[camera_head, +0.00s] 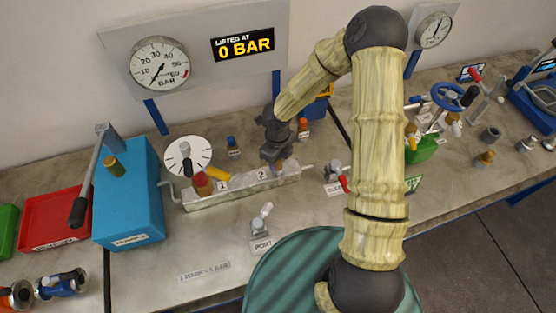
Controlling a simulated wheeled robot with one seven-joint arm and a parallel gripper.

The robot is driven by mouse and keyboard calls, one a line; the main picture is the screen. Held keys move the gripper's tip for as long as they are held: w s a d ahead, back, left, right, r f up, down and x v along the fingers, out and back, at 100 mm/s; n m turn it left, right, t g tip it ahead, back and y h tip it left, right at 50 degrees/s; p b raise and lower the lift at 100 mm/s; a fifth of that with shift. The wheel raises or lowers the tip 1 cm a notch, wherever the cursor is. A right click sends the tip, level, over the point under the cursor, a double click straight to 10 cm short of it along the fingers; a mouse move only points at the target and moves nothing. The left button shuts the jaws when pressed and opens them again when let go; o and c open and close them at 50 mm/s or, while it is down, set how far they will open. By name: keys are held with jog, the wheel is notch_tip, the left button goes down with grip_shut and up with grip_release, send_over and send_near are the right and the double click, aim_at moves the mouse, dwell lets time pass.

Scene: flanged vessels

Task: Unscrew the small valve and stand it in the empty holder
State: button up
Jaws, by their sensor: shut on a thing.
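My gripper (276,154) points down at the right part of a long metal block (240,189), near its label 2. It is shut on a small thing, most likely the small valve. The fingers hide nearly all of it, and a tan bit shows just beside them. I cannot tell whether it is still seated in the block. A reddish-brown fitting with a yellow handle (218,174) stands at label 1. I cannot make out which holder is the empty one.
A small grey fitting (260,222) stands in front of the block, by the PORT label. A red-handled fitting (335,178) is to the right. A blue box with a lever (130,200) and a red tray (55,218) are left. The front bench strip is mostly clear.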

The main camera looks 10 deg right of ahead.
jog(key=shift+n, duration=0.4)
jog(key=o, duration=1.2)
notch_tip(320, 180, up, 18)
jog(key=shift+f+p, duration=0.25)
jog(key=shift+p, duration=0.65)
jog(key=shift+c, duration=0.5)
